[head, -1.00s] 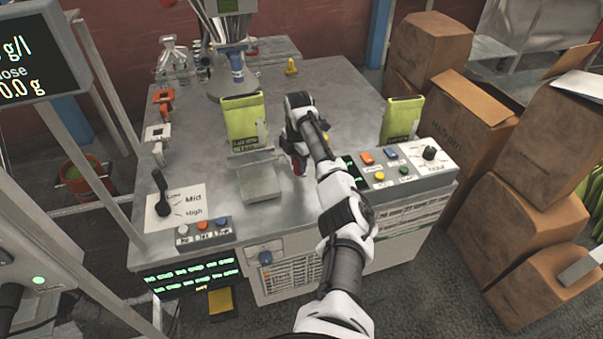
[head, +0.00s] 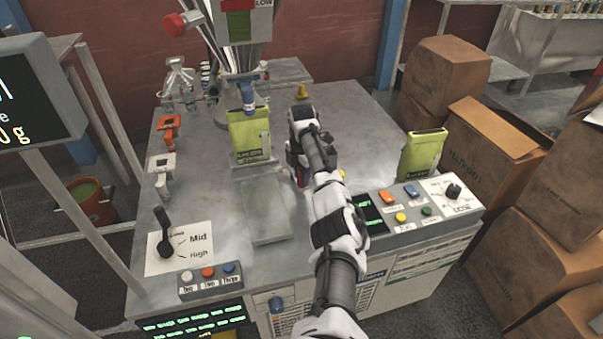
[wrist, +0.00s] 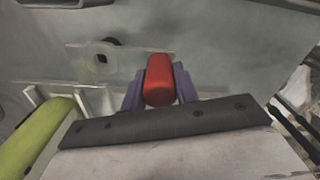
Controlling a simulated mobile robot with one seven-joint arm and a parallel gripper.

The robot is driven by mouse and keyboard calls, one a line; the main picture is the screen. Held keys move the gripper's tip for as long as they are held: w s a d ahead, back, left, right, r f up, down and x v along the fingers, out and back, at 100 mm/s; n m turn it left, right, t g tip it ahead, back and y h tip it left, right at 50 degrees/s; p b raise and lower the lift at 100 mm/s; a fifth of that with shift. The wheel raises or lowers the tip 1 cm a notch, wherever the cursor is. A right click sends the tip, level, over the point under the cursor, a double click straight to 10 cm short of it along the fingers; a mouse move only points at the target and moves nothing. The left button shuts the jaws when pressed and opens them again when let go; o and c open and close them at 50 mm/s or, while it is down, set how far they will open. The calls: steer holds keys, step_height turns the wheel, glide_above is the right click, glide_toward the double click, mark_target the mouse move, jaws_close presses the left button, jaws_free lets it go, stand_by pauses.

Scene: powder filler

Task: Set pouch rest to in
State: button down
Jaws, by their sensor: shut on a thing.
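The pouch rest (head: 264,212) is a grey metal slide on the machine's top. A green pouch (head: 250,136) stands upright at its far end, its top close under the filler nozzle (head: 247,97). My gripper (head: 299,178) is low beside the right side of the rest. In the wrist view the purple fingers are shut around a red knob (wrist: 159,80), next to a pale bracket with a hole (wrist: 101,59). A green edge of the pouch (wrist: 36,138) shows at lower left. My arm hides part of the handle in the head view.
A second green pouch (head: 423,154) stands at right behind a button panel (head: 410,208). Orange (head: 169,131) and white (head: 160,172) clamps line the left edge. Cardboard boxes (head: 500,150) stand at right.

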steer(key=shift+w+r, duration=0.2)
steer(key=shift+r, duration=0.05)
steer(key=c, duration=1.5)
jaws_free()
steer(key=o, duration=0.4)
steer(key=shift+w+f, duration=0.1)
steer(key=shift+f, duration=0.05)
step_height(320, 180, up, 14)
steer(key=shift+f+b, duration=0.1)
steer(key=shift+b, duration=0.65)
